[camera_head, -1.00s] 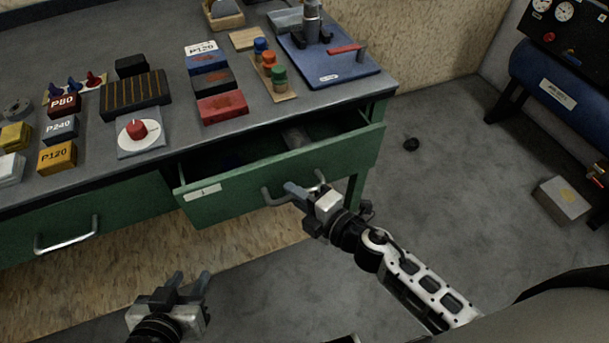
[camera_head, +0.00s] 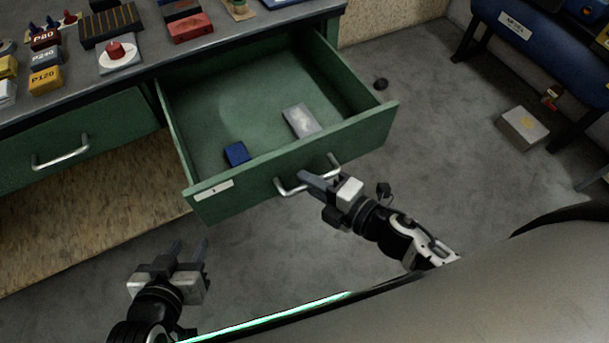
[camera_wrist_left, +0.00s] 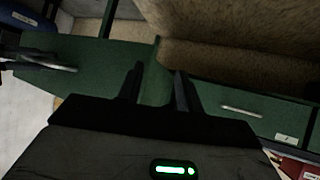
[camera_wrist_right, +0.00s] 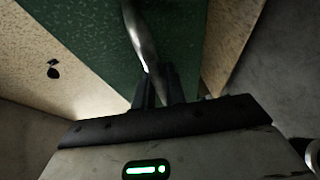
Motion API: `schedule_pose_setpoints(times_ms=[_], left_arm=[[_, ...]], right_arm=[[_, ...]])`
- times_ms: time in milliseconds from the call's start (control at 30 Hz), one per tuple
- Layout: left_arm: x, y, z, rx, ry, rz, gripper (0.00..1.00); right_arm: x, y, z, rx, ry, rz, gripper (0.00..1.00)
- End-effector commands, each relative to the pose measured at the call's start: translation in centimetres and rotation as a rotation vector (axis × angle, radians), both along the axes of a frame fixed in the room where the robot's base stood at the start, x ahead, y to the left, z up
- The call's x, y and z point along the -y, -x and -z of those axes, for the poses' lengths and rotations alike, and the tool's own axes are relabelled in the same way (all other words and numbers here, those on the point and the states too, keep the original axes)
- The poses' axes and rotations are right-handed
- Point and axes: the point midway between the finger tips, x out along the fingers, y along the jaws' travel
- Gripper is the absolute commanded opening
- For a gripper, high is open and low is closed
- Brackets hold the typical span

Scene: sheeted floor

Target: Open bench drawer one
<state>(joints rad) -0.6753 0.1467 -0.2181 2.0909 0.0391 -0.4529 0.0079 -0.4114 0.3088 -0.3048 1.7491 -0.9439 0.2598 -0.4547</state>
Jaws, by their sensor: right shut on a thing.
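The green bench drawer marked 1 (camera_head: 230,192) is pulled far out of the bench, its inside in view. Its metal bar handle (camera_head: 333,162) is on the front panel. My right gripper (camera_head: 312,182) is shut on that handle; the right wrist view shows the bar (camera_wrist_right: 142,40) running down between the fingers (camera_wrist_right: 158,88). My left gripper (camera_head: 190,252) is open and empty, low in front of the bench and left of the drawer. Its two fingers show apart in the left wrist view (camera_wrist_left: 159,88).
Inside the drawer lie a blue block (camera_head: 237,153) and a grey box (camera_head: 301,121). A second, shut drawer (camera_head: 100,150) is to the left. The bench top (camera_head: 140,75) carries several blocks. A blue tank (camera_head: 530,35) and a box (camera_head: 523,127) stand at the right.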

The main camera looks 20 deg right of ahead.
Motion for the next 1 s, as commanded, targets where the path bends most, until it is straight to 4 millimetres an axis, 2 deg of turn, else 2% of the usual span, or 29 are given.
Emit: schedule_pose_setpoints(times_ms=[600, 633, 700, 1000], left_arm=[[0.01, -0.32, -0.44, 0.012, 0.002, 0.000, 0.36], [0.01, -0.32, -0.44, 0.012, 0.002, 0.000, 0.36], [0.00, -0.32, -0.43, 0.012, 0.002, 0.000, 0.36], [-0.01, -0.30, -0.36, 0.010, 0.001, -0.001, 0.36]], right_arm=[[0.42, 0.45, -0.06, 0.001, 0.001, 0.002, 0.00], [0.42, 0.44, -0.06, 0.001, 0.001, 0.002, 0.18], [0.41, 0.45, -0.06, 0.001, 0.001, 0.002, 0.34], [0.33, 0.49, -0.05, 0.001, 0.000, 0.001, 0.34]])
